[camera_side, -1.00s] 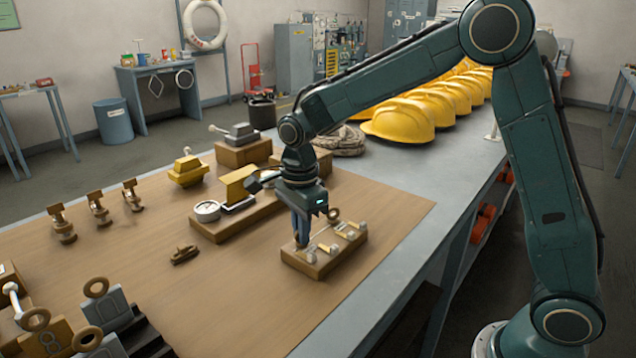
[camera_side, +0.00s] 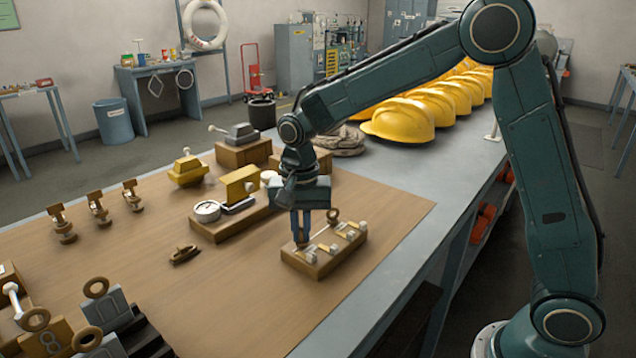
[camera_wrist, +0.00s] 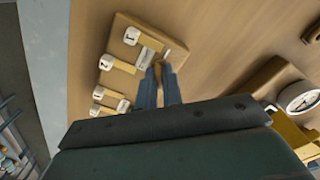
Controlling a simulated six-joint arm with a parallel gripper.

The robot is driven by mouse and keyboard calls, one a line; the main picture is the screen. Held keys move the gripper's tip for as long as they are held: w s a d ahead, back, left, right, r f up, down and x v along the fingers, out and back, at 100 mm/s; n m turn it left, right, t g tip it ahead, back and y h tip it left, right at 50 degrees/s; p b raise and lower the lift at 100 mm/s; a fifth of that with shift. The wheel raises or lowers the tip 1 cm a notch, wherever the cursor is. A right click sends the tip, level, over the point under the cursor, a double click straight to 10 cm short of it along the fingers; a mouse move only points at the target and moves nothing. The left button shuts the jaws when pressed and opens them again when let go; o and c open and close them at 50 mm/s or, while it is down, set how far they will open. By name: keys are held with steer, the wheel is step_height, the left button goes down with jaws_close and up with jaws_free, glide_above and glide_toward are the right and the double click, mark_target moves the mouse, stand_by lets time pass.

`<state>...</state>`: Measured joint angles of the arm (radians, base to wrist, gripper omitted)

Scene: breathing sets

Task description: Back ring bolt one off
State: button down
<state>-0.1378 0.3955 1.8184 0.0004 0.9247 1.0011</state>
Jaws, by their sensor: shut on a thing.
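A wooden block (camera_side: 322,266) with white tags and small brass plates lies near the mat's right edge. In the wrist view its numbered tags (camera_wrist: 131,36) run down the left side. My gripper (camera_side: 302,241) points straight down over the block's left end, its fingers close together. It is shut on a small brass-coloured piece, which seems to be a ring bolt (camera_wrist: 158,68); the fingers hide most of it.
A wooden base with a round gauge (camera_side: 207,211) and a yellow block stands just left of my gripper. Several brass fittings (camera_side: 98,208) stand at the left. A small brown cleat (camera_side: 184,254) lies on the mat (camera_side: 235,305). The mat's front middle is clear.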

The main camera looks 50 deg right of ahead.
steer(key=n, duration=0.4)
steer(key=shift+s+f+n, duration=0.1)
steer(key=shift+f+n, duration=0.15)
steer(key=shift+n, duration=0.15)
steer(key=n, duration=1.5)
steer(key=c, duration=1.5)
jaws_free()
steer(key=shift+c, duration=0.2)
steer(key=shift+r, duration=0.25)
